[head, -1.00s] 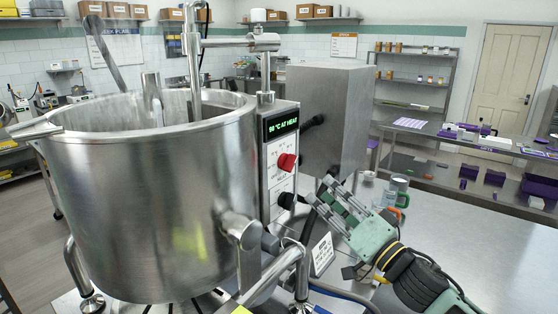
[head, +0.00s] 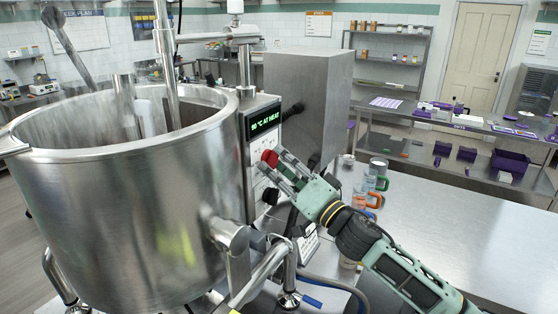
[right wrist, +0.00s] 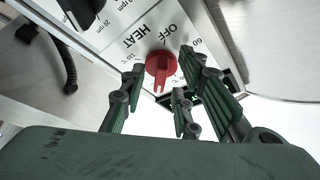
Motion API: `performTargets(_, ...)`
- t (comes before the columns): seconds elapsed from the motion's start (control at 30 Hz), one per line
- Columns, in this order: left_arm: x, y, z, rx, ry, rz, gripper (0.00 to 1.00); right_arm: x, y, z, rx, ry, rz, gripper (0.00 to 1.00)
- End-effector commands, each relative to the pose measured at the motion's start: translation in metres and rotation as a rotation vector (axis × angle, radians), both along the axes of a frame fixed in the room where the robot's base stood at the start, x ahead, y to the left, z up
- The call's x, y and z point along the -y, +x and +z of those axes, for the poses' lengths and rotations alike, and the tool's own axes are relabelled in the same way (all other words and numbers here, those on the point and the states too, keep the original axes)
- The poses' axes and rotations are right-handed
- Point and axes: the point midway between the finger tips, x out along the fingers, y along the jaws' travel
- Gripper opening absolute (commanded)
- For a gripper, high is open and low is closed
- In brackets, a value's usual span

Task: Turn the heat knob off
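The red heat knob (head: 269,158) is on the control panel (head: 262,146) at the kettle's right side, below a lit green display (head: 265,121) reading about 90 °C AT HEAT. In the right wrist view the knob (right wrist: 160,66) sits near the HEAT and OFF lettering, its ridge pointing down in the picture. My right gripper (head: 283,170) is at the panel, with its fingers spread close to the knob. In the wrist view the fingers (right wrist: 157,93) are on either side of the knob's lower end; I cannot tell whether they touch it. My left gripper is out of view.
A black knob (head: 270,196) with rpm marks is below the red one. The large steel kettle (head: 120,210) fills the left. A steel box (head: 308,100) stands behind the panel. Mugs (head: 376,178) stand on the steel table (head: 450,225), which is clear at right.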

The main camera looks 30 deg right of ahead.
Motion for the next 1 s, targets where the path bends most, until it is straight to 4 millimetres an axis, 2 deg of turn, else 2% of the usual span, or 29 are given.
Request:
performTargets(0.13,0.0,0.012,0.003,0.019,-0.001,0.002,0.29,-0.001,0.004,0.001,0.0,-0.001,0.0,0.29)
performTargets(0.33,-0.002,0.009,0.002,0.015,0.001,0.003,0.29,-0.001,0.003,0.0,0.0,-0.001,0.0,0.29)
performTargets(0.67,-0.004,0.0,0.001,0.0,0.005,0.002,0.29,-0.001,0.003,0.0,0.0,-0.001,0.0,0.0)
performTargets(1.0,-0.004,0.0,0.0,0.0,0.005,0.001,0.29,-0.001,0.003,0.0,0.003,-0.006,0.0,0.0)
